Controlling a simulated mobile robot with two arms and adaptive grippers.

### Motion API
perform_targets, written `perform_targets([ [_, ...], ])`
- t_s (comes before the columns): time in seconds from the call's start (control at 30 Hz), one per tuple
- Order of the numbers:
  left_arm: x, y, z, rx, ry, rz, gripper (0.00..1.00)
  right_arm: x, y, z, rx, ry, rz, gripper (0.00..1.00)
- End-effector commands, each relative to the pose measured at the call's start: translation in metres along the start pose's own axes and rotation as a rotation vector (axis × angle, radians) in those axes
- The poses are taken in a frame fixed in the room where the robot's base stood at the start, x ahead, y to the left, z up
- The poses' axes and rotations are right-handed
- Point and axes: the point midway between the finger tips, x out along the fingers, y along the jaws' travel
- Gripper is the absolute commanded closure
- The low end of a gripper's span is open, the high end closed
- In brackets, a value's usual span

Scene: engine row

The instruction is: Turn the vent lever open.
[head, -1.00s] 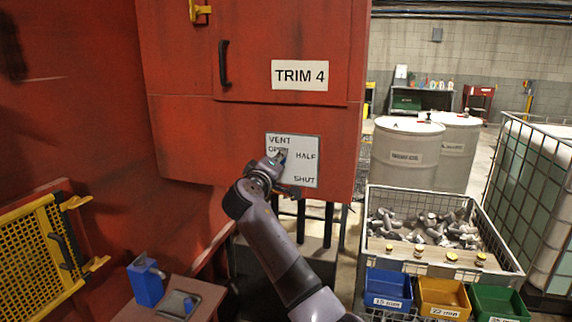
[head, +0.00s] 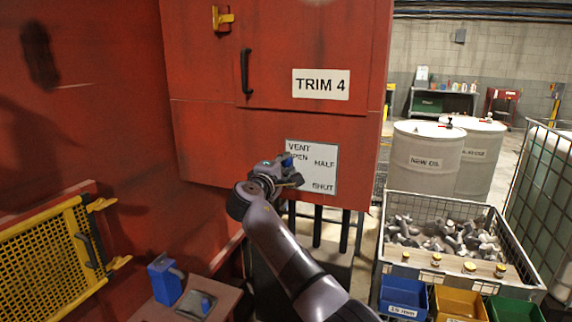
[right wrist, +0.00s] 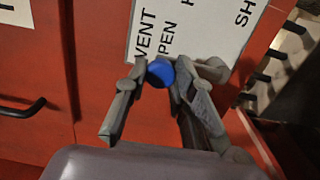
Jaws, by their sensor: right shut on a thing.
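The vent lever (head: 288,160) shows only as a blue end at the left edge of the white VENT plate (head: 325,168) on the red cabinet. It lies beside the word OPEN, whose first letter is hidden; HALF and SHUT are clear of it. My right gripper (head: 287,168) is at this blue end and shut on it. In the right wrist view the blue lever end (right wrist: 160,72) sits between the two fingers of the right gripper (right wrist: 165,80), by the start of VENT and OPEN. The lever's pivot is hidden. My left gripper is out of view.
A black door handle (head: 246,71) and the TRIM 4 label (head: 321,84) are above. A wire crate of metal parts (head: 450,218) and white drums (head: 424,160) stand right.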

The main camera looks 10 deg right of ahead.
Motion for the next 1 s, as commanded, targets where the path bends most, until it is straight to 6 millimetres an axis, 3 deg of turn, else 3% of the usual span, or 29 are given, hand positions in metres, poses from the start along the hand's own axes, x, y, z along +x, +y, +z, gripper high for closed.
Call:
perform_targets([
  [0.3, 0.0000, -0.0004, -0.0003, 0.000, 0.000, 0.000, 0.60, -0.0010, 0.0005, -0.0018, -0.004, 0.004, 0.002, 1.00],
  [0.33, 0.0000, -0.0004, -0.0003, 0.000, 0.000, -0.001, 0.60, -0.0010, 0.0005, -0.0018, -0.004, 0.004, 0.002, 0.76],
  [0.6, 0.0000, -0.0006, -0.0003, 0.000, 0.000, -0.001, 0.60, -0.0005, 0.0002, -0.0010, -0.002, 0.002, 0.001, 0.58],
  [1.0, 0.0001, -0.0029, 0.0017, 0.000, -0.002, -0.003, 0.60, -0.0038, -0.0006, -0.0007, -0.001, 0.001, 0.000, 0.56],
])
